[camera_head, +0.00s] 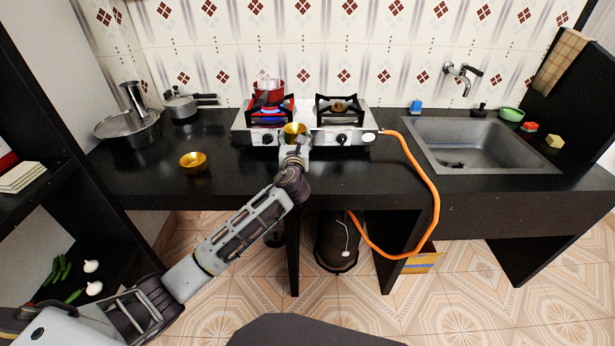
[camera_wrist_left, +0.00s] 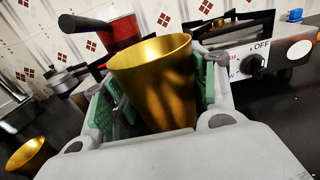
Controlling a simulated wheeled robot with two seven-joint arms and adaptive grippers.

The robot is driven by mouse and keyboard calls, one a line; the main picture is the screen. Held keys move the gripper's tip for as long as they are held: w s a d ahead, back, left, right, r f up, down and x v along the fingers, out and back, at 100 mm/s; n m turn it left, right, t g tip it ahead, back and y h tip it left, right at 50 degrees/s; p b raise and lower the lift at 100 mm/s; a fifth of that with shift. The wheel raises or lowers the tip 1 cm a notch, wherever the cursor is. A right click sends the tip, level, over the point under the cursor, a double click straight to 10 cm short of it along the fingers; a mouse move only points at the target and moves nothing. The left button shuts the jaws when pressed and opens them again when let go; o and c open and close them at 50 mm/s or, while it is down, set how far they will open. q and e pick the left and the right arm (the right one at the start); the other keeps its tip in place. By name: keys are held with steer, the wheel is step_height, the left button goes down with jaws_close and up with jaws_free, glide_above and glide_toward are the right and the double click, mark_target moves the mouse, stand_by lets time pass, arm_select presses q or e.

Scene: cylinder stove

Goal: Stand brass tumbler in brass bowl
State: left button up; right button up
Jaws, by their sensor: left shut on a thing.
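The brass tumbler (camera_head: 294,129) is in my left gripper (camera_head: 294,146), in front of the stove. In the left wrist view the tumbler (camera_wrist_left: 160,82) stands between the green-padded fingers, its wide rim up and slightly tilted in the picture. My left gripper is shut on it. The brass bowl (camera_head: 193,161) sits on the black counter to the left of the gripper, open side up, and looks empty. It also shows at the lower left of the left wrist view (camera_wrist_left: 30,156). Tumbler and bowl are apart. My right gripper is not in view.
A two-burner stove (camera_head: 305,124) stands behind the gripper, with a red pot (camera_head: 267,93) over a blue flame on its left burner. An orange hose (camera_head: 432,190) runs from its right side. Steel pots (camera_head: 128,130) stand at the left. Counter (camera_head: 240,178) around the bowl is clear.

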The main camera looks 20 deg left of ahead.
arm_select(q)
steer(key=shift+f, duration=0.15)
steer(key=shift+f, duration=0.65)
step_height(320, 180, down, 4)
steer(key=shift+r+b, duration=0.25)
steer(key=shift+b, duration=0.5)
steer(key=shift+f, duration=0.4)
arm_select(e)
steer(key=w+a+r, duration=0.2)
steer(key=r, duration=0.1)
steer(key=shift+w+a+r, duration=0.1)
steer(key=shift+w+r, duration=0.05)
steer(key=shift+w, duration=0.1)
arm_select(q)
steer(key=shift+f, duration=0.5)
steer(key=shift+f+b, duration=0.75)
steer(key=shift+f, duration=0.85)
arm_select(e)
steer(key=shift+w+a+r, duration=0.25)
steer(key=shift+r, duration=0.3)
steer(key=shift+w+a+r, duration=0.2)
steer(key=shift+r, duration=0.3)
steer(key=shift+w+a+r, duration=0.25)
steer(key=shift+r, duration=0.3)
arm_select(q)
steer(key=shift+f, duration=0.1)
